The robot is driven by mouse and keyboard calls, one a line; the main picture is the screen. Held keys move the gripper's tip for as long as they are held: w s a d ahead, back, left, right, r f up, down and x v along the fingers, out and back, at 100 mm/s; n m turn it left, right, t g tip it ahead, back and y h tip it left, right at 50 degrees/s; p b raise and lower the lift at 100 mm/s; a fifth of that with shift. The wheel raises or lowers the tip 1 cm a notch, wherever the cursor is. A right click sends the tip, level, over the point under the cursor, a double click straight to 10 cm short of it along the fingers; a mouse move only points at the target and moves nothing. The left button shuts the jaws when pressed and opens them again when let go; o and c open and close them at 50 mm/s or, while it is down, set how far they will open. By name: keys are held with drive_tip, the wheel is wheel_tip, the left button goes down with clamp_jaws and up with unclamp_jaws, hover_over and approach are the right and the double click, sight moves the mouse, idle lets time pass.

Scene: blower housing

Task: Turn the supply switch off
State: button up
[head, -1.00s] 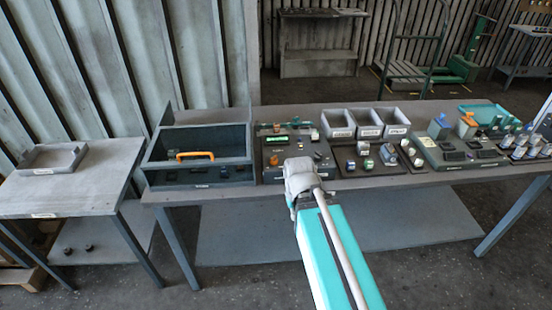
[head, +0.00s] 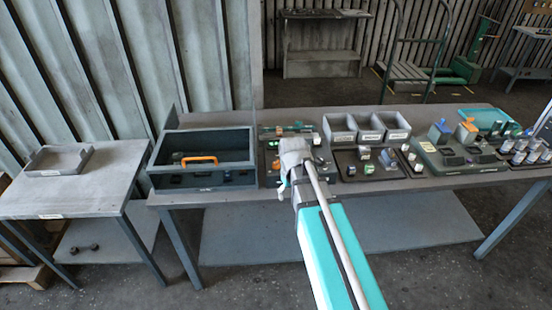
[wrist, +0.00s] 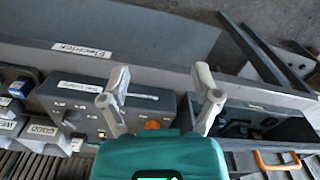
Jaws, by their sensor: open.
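A dark control panel (head: 325,167) stands on the workbench, right of the open grey box; my arm covers much of it in the head view. In the wrist view it is a grey labelled block (wrist: 75,105) with small fittings on top. An orange knob-like part (wrist: 152,125) shows near the gripper body, partly hidden. I cannot tell which fitting is the supply switch. My gripper (wrist: 160,98) is open and empty, its two pale fingers spread near the panel's edge. In the head view my gripper (head: 288,172) is in front of the panel; its fingertips are unclear.
The grey box (head: 205,178) with an orange handle (head: 199,160) is left of the panel. Three grey bins (head: 368,137) and boards with small parts lie to the right. A side table (head: 70,190) with a tray (head: 60,158) stands at left.

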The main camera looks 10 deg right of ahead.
sight(276, 162)
drive_tip(key=w+r+n+p, duration=0.3)
drive_tip(key=w+r+p, duration=0.1)
drive_tip(key=w, duration=0.6)
drive_tip(key=w+a+r+n+p, duration=0.1)
drive_tip(key=w+r+p, duration=0.3)
drive_tip(key=w, duration=0.7)
drive_tip(key=shift+r+n, duration=0.45)
drive_tip(key=shift+n, duration=0.45)
drive_tip(key=shift+a+f+b, duration=0.1)
drive_tip(key=shift+f+b, duration=0.1)
drive_tip(key=shift+b, duration=0.1)
wheel_tip(276, 162, down, 13)
drive_tip(key=b, duration=1.3)
drive_tip(key=shift+f, duration=0.2)
clamp_jaws()
